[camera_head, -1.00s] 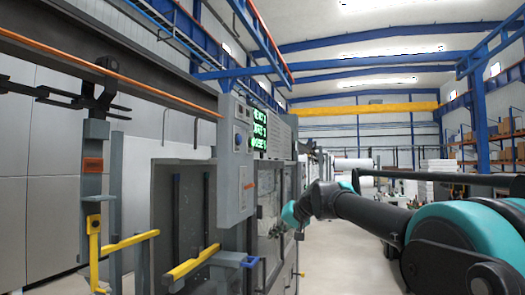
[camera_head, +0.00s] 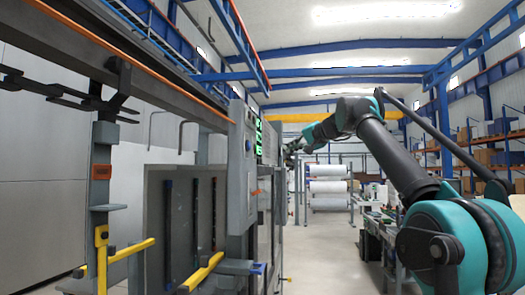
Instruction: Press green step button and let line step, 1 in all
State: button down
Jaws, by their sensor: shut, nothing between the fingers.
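The grey control box (camera_head: 240,165) hangs beside the line, left of the picture's middle, and I see it at a steep slant. A display with green characters (camera_head: 258,138) is on its right-hand face. I cannot make out the green step button in this view. My gripper (camera_head: 291,148) is small and dark at the end of my raised arm, just right of the box. It is shut and empty. I cannot tell from here whether it touches anything.
An overhead rail with an orange edge (camera_head: 140,70) carries a hook assembly (camera_head: 102,160). Yellow bars (camera_head: 200,273) stick out below the box. A workbench (camera_head: 380,240) is at right. The floor between (camera_head: 325,255) is clear.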

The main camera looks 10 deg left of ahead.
aim_at(257, 149)
dwell(0.3)
jog(key=a, duration=0.8)
jog(key=shift+w+a, duration=0.15)
jog(key=shift+a, duration=0.25)
jog(key=shift+a, duration=0.1)
dwell(1.1)
jog(key=shift+a, duration=0.35)
